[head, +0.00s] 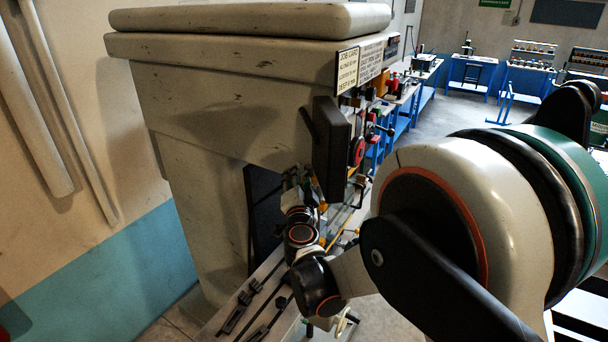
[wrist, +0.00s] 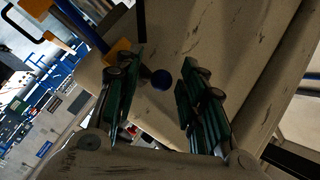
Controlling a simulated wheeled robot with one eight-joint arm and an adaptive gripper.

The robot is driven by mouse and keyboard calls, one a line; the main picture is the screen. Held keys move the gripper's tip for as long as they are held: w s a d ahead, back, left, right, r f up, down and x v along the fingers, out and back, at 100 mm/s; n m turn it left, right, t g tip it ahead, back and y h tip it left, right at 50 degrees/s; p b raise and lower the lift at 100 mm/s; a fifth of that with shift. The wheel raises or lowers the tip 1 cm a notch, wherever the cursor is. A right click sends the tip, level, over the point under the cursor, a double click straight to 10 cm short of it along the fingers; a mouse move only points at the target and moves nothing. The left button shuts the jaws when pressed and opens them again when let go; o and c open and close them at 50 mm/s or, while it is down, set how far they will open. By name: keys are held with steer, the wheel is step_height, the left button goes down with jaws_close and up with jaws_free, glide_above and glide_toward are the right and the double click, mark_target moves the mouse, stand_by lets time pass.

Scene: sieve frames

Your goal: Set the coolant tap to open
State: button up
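My gripper (wrist: 163,72) is open in the wrist view, with its two green-and-black padded fingers well apart. A small dark blue ball knob (wrist: 161,80) shows in the gap between the fingers, towards the machine's beige casing. Neither finger appears to touch it. The knob may belong to the coolant tap, but no label is readable there and I cannot tell its setting. In the head view my gripper (head: 297,182) is small, below the front of the machine and partly hidden among dark parts.
The large beige machine (head: 225,110) fills the head view's middle. A job card (head: 347,70), a dark box (head: 330,150) and a red round control (head: 357,151) are on its front. A yellow block (wrist: 119,52) is near the left finger. Blue workbenches (head: 468,72) stand beyond.

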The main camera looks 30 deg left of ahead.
steer(key=shift+w+a, duration=0.2)
steer(key=shift+w, duration=0.05)
jaws_close()
